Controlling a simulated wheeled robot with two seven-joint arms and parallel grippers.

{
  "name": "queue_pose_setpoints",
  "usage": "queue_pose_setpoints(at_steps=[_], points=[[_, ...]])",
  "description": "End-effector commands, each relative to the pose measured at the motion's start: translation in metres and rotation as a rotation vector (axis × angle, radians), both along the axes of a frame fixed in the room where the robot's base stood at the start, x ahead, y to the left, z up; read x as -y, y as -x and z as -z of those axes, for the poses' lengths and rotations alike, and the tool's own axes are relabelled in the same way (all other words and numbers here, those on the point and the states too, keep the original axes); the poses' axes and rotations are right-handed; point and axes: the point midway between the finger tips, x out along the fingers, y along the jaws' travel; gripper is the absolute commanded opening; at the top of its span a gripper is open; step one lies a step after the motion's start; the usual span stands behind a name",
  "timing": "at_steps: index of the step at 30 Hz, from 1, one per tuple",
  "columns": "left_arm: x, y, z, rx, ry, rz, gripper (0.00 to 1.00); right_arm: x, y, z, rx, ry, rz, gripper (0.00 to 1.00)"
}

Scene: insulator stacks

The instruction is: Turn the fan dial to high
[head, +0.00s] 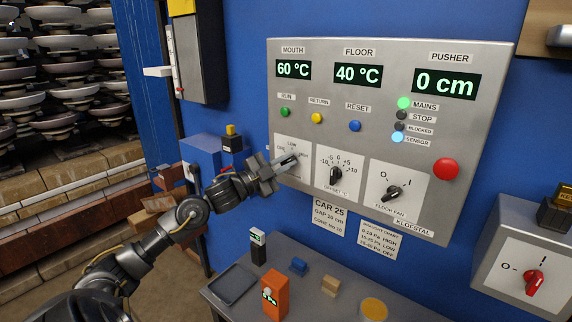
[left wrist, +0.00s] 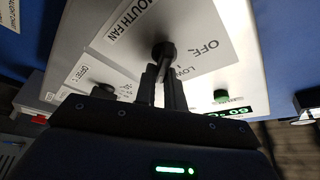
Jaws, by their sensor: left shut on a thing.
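The mouth fan dial (left wrist: 163,52) is a black knob on a white plate. "MOUTH FAN", "OFF" and "LOW" show around it in the left wrist view. My left gripper (left wrist: 163,80) is shut on this dial, its two fingers on either side of the knob's grip. I cannot tell which mark the dial points at. My right gripper is not in view.
On the grey panel (head: 460,60), an offset dial (head: 336,174) and a floor fan dial (head: 392,193) sit right of the mouth fan dial. A red button (head: 446,169) is farther right. Below, a bench (head: 340,308) holds an orange meter (head: 275,294) and small blocks.

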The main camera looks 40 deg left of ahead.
Motion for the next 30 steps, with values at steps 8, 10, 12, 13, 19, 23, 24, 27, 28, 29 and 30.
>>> queue_pose_setpoints(at_steps=[8, 10, 12, 13, 19, 23, 24, 27, 28, 29, 30], points=[[-0.0014, -0.001, 0.0045, -0.012, -0.099, -0.005, 0.0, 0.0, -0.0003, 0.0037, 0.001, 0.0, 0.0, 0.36], [-0.0013, -0.0011, 0.0044, -0.012, -0.111, -0.005, 0.0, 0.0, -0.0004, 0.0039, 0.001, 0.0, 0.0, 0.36], [-0.0014, -0.0012, 0.0043, -0.012, -0.118, -0.006, 0.0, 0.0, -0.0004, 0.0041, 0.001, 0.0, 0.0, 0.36], [-0.0013, -0.0011, 0.0042, -0.012, -0.121, -0.006, 0.0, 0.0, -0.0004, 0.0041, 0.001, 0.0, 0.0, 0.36], [-0.0014, -0.0012, 0.0037, -0.011, -0.125, -0.006, 0.0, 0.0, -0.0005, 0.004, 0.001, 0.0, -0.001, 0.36], [-0.0014, -0.0013, 0.0034, -0.011, -0.124, -0.007, 0.0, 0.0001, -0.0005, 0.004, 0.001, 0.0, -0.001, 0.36], [-0.0015, -0.0013, 0.0033, -0.01, -0.124, -0.006, 0.0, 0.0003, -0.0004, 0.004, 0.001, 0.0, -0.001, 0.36], [-0.0015, -0.0013, 0.0031, -0.01, -0.124, -0.006, 0.21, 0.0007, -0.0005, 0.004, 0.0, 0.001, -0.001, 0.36], [-0.0014, -0.0014, 0.0031, -0.01, -0.124, -0.006, 0.25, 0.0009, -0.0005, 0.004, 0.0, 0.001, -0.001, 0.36], [-0.0012, -0.0013, 0.003, -0.009, -0.124, -0.006, 0.29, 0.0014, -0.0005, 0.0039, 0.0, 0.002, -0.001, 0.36], [-0.0008, -0.0014, 0.0027, -0.008, -0.124, -0.005, 0.33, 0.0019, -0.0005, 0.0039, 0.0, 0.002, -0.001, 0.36]])
